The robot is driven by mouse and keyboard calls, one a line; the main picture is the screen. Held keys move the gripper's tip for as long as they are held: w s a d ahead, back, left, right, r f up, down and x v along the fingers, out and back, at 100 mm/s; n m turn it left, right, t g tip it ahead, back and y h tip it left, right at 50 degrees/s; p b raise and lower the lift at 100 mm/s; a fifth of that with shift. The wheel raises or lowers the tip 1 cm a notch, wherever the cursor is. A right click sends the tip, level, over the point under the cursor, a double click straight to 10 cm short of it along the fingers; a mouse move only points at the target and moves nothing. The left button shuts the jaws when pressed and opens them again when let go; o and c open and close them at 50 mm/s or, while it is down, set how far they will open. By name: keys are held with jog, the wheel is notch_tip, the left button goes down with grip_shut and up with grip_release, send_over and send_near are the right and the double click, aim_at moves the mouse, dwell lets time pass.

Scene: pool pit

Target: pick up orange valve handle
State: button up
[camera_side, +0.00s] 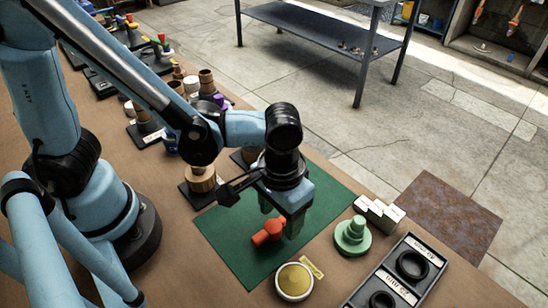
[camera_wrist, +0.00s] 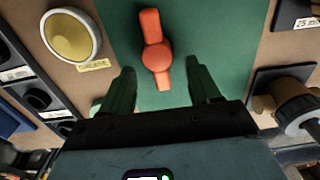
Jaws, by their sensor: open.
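The orange valve handle (camera_side: 268,232) lies on the green mat (camera_side: 235,262). In the wrist view the handle (camera_wrist: 156,52) has a round hub and two arms, one pointing up the picture and one down toward my gripper. My gripper (camera_side: 280,216) is above the mat, right beside the handle in the side view. In the wrist view the green fingers of my gripper (camera_wrist: 162,84) are open and spread to either side of the handle's lower arm, with nothing between them held. I cannot tell the exact height of the fingertips over the mat.
A white dish with yellow contents (camera_side: 295,280) stands by the mat's front edge, beside a yellow label (camera_side: 312,267). A green stepped piece (camera_side: 352,236), white blocks (camera_side: 378,213) and a black tray with rings (camera_side: 402,272) are to the right. Wooden pieces (camera_side: 200,179) stand behind left.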

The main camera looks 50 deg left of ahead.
jog(key=shift+f, duration=0.7)
jog(key=c, duration=1.1)
jog(key=shift+r, duration=0.1)
